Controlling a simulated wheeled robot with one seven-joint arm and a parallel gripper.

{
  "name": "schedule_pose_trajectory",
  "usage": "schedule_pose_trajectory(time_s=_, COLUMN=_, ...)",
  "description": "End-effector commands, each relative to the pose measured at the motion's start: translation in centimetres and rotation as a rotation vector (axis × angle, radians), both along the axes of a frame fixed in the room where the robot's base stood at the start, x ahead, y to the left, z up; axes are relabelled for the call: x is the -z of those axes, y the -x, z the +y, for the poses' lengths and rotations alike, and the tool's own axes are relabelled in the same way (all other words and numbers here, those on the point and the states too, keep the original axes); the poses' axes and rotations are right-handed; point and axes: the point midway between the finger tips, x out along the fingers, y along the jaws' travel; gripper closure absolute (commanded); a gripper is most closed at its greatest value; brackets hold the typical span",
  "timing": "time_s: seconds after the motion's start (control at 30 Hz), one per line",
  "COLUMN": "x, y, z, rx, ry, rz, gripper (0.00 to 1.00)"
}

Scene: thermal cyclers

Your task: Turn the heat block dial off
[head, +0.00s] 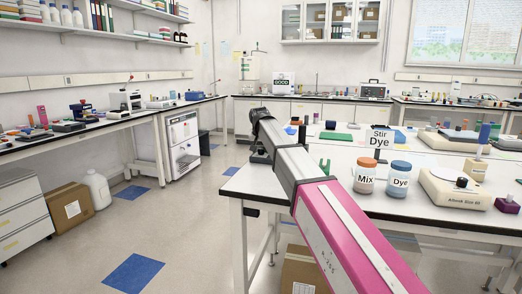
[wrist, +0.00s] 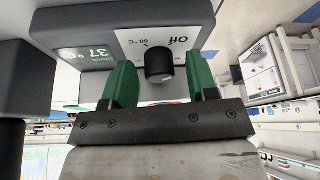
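In the wrist view, which is turned about upside down, the dark grey heat block (wrist: 110,22) fills the top. Its small green display (wrist: 88,56) reads 37 °C. A white dial panel (wrist: 165,38) carries the marks "Off" and "60 °C". The round black dial (wrist: 159,62) stands out from the panel; I cannot tell which mark it points to. My gripper (wrist: 161,82) is open, with one green finger on each side of the dial and visible gaps between. In the head view my arm hides the heat block, or I cannot make it out.
In the head view a white bench (head: 250,181) lies under my arm. Mix (head: 365,177) and Dye (head: 398,180) jars, a "Stir Dye" sign (head: 380,137) and a stirrer (head: 455,188) stand to its right. The floor (head: 190,215) to the left is open.

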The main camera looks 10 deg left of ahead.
Motion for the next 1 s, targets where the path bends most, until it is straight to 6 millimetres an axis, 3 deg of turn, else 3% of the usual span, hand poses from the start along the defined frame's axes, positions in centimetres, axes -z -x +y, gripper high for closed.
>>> schedule_pose_trajectory(time_s=0.03, x=-0.01, y=0.00, z=0.00, rx=0.000, ry=0.000, rz=0.000, gripper=0.62)
schedule_pose_trajectory(time_s=0.13, x=-0.01, y=0.02, z=0.00, rx=0.000, ry=0.000, rz=0.000, gripper=0.95)
schedule_pose_trajectory(time_s=0.87, x=-0.03, y=0.03, z=-0.06, rx=-0.134, ry=0.001, rz=0.001, gripper=0.95)
schedule_pose_trajectory(time_s=0.9, x=-0.03, y=0.02, z=-0.06, rx=-0.134, ry=0.001, rz=0.001, gripper=0.59)
schedule_pose_trajectory(time_s=0.93, x=-0.03, y=0.03, z=-0.05, rx=-0.134, ry=0.001, rz=0.001, gripper=0.49)
schedule_pose_trajectory(time_s=1.0, x=-0.03, y=0.02, z=-0.05, rx=-0.133, ry=0.001, rz=0.000, gripper=0.46)
